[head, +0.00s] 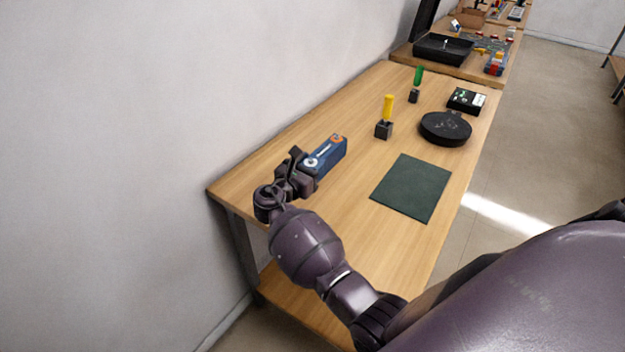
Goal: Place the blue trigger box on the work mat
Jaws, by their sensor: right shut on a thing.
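The blue trigger box (328,153), with an orange patch at its far end and a pale round mark at its near end, is at the left part of the wooden table. My right gripper (306,170) is shut on its near end. I cannot tell whether the box touches the table or is a little above it. The dark green work mat (411,187) lies flat and empty on the table, to the right of the box and apart from it. My left gripper is not in view.
Behind the mat on the table (345,215) are a round black disc (446,128), a black-and-white device (466,100), a yellow-handled tool (388,109) and a green-handled tool (418,77) in black holders. A further table holds a black tray (443,49). Bare wood lies between box and mat.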

